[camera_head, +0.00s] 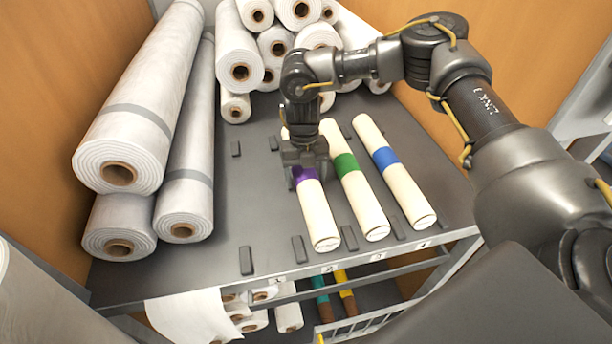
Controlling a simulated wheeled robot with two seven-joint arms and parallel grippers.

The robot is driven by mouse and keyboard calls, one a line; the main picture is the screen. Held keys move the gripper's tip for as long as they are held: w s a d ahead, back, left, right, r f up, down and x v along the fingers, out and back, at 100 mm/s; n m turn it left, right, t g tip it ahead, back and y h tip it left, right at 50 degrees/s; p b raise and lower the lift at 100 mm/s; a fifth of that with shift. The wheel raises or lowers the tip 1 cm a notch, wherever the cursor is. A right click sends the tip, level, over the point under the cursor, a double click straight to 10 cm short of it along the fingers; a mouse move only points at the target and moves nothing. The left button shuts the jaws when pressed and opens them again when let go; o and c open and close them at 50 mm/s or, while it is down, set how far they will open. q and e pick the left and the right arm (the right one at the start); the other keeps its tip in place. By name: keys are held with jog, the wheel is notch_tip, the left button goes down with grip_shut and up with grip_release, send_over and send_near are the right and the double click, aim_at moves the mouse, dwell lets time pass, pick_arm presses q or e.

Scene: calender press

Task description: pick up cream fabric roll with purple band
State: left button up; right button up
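The cream fabric roll with the purple band (318,213) lies on the grey shelf, leftmost of three cream rolls in the head view. My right gripper (303,172) is right over its purple band, pointing down. The gripper hides most of the band and the roll's middle. The fingers are at the roll, but I cannot tell whether they are closed on it. The roll appears to rest on the shelf. My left gripper is not in view.
A green-banded roll (355,195) and a blue-banded roll (395,172) lie just to the right. Small dark blocks (246,260) stand on the grey shelf (240,205). Large white rolls (150,110) are stacked left, and more (238,55) at the back. Orange walls (45,110) flank the shelf.

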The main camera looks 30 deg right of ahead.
jog(key=c, duration=1.1)
jog(key=shift+o, duration=0.2)
jog(key=shift+r, duration=0.1)
